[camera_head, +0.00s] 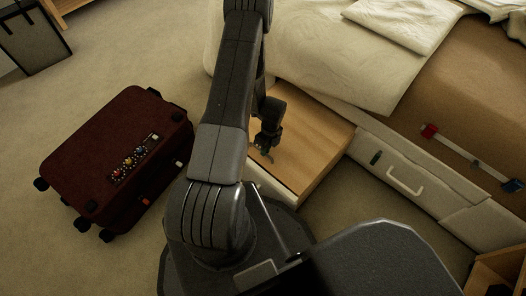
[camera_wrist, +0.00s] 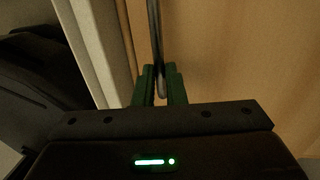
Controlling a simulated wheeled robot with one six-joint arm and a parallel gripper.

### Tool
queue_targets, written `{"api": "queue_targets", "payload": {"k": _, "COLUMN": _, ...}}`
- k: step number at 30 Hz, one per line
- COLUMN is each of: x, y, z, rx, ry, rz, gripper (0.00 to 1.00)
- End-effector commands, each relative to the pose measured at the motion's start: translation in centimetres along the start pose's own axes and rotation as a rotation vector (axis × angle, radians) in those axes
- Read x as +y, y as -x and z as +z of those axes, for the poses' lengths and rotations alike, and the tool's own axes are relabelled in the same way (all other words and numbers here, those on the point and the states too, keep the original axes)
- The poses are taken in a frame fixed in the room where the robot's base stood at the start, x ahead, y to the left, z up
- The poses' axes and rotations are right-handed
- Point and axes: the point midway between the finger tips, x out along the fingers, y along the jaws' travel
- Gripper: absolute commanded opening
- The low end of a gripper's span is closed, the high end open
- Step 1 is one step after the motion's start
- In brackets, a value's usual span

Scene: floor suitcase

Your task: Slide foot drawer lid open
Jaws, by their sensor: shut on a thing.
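The foot drawer's lid (camera_head: 318,130) is a flat light-wood panel at the foot of the bed, just right of my arm. Its wood surface fills the right of the wrist view (camera_wrist: 250,60). My gripper (camera_head: 266,153) is low over the lid's left part. In the wrist view, the green fingertips (camera_wrist: 160,85) are shut on a thin grey metal handle (camera_wrist: 154,35), which runs up out of the picture. The drawer's pale wall (camera_wrist: 92,50) shows left of the handle. My arm hides part of the lid's left side.
A dark red suitcase (camera_head: 110,150) lies on the carpet at left. The bed with white bedding (camera_head: 330,55) stands behind the lid. A pale drawer front with a handle (camera_head: 405,181) is at right. Open carpet (camera_head: 130,60) lies at upper left.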

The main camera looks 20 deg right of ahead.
Motion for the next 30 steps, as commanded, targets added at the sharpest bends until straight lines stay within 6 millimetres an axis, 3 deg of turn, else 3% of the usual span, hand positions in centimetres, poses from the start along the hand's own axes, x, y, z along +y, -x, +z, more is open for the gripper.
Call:
{"api": "queue_targets", "payload": {"k": 12, "x": -11.8, "y": 1.8, "z": -0.1, "rx": -0.002, "ry": -0.002, "rz": -0.006, "gripper": 0.0}}
{"api": "queue_targets", "payload": {"k": 18, "x": -16.7, "y": 2.9, "z": -0.1, "rx": -0.002, "ry": -0.002, "rz": -0.005, "gripper": 0.0}}
{"api": "queue_targets", "payload": {"k": 24, "x": -20.0, "y": 3.7, "z": -0.1, "rx": 0.0, "ry": 0.0, "rz": -0.002, "gripper": 0.0}}
{"api": "queue_targets", "payload": {"k": 30, "x": -21.5, "y": 4.1, "z": -0.1, "rx": 0.001, "ry": 0.0, "rz": 0.0, "gripper": 0.0}}
